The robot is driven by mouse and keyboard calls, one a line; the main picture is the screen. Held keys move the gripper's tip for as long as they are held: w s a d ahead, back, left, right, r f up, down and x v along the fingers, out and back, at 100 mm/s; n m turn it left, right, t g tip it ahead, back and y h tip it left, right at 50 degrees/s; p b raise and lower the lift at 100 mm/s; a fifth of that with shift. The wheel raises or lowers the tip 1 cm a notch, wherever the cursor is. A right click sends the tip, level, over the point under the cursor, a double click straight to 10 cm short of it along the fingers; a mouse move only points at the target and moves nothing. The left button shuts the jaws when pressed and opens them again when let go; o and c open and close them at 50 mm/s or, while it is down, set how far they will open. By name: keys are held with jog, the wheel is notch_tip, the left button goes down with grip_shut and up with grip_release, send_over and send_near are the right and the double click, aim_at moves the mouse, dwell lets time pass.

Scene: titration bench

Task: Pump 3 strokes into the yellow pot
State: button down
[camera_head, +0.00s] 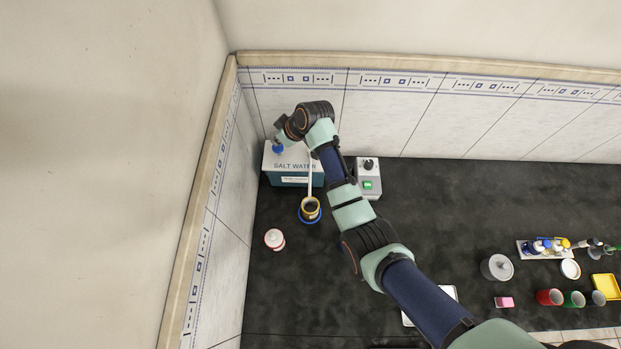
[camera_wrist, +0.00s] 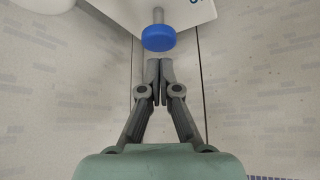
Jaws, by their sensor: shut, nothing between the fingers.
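The salt water dispenser (camera_head: 290,180) is a white-topped, teal box labelled "SALT WATER" in the back left corner. Its round blue pump knob (camera_head: 278,149) stands on a grey stem; the knob also shows in the wrist view (camera_wrist: 158,38). A white spout reaches forward from the box. The yellow pot (camera_head: 311,204) stands on a blue ring at the front of the dispenser, below the spout. My gripper (camera_wrist: 160,62) is shut and empty, its fingertips close to the knob in the wrist view. Whether they touch it I cannot tell. In the head view my wrist hides the fingers.
A white device with a green switch (camera_head: 368,180) stands right of the dispenser. A white and red jar (camera_head: 274,239) stands front left. A grey pot (camera_head: 497,267), coloured cups and a bottle rack are at the right. Walls close off the left and back.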

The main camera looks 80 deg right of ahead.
dwell(0.3)
notch_tip(320, 180, up, 6)
jog(key=p, duration=0.5)
dwell(0.5)
